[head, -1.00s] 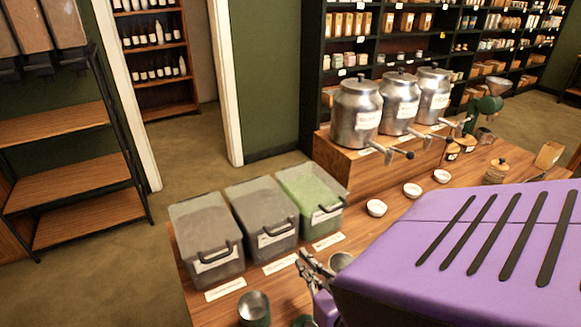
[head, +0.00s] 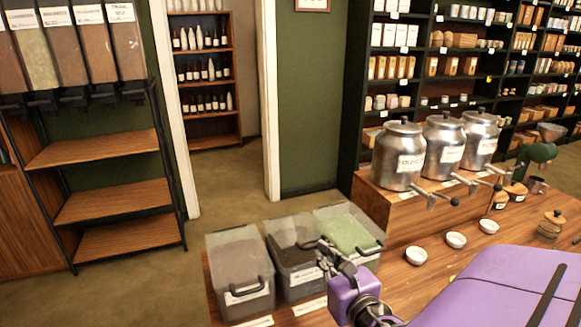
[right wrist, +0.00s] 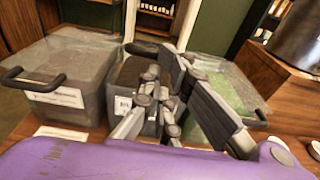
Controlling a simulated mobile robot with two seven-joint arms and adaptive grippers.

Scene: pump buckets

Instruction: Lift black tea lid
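Three clear bins stand in a row on the wooden counter. The middle bin (head: 293,258) holds dark tea, seen clearly from above. My right gripper (head: 322,247) is at its front edge, with its fingers around the dark handle of the black tea lid; the handle also shows in the right wrist view (right wrist: 140,48). The handle looks higher than those on the neighbouring bins, so the lid seems raised at the front. The clear lid's edges are hard to make out. The fingers hide part of the bin. My left gripper is not in view.
The left bin (head: 240,265) holds brown stuff and the right bin (head: 350,232) green; both stand close beside the middle one. Metal urns (head: 400,155) stand on a wooden riser to the right. Small white bowls (head: 416,255) sit on the counter.

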